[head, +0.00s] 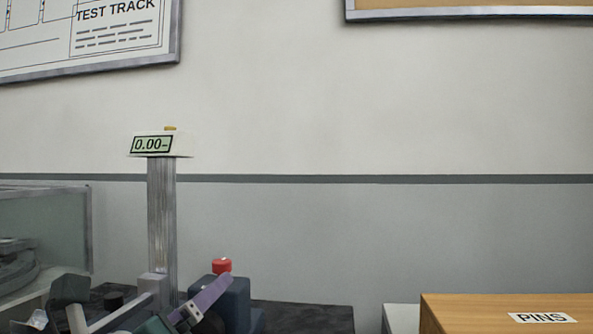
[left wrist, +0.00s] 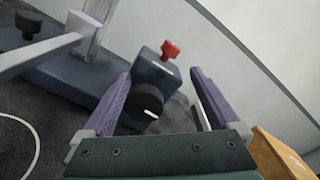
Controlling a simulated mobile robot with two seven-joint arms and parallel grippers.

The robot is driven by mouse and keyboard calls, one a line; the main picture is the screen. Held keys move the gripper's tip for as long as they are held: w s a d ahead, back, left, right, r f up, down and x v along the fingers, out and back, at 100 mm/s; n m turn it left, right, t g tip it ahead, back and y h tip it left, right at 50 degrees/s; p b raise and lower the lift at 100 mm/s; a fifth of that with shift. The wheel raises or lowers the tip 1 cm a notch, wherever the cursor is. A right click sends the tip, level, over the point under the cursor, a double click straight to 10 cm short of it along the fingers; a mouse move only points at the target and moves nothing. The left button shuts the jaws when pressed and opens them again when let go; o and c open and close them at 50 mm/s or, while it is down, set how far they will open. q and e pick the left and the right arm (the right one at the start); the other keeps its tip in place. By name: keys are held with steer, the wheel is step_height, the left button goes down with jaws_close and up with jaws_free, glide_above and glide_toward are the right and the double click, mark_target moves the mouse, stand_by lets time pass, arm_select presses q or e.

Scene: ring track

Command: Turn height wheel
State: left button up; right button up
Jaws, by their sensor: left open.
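The height gauge has a grey metal column (head: 162,225) with a display (head: 152,144) on top reading about 0.00. At its foot is a blue block with a red knob (head: 222,265), also seen in the left wrist view (left wrist: 169,50). A black wheel (left wrist: 146,106) with a white mark sits on the face of that block. My left gripper (left wrist: 161,75) is open, with its purple fingers either side of the wheel and block in the picture; contact cannot be told. In the head view one purple finger (head: 208,298) crosses in front of the blue block and the wheel is mostly hidden.
A wooden box labelled PINS (head: 500,312) stands at the right. A glass-sided case (head: 60,225) is at the left. A light grey arm with a black knob (left wrist: 30,24) projects from the gauge. The dark table top (head: 305,316) right of the block is clear.

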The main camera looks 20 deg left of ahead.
arm_select(q)
step_height(320, 180, up, 16)
steer(key=p, duration=0.7)
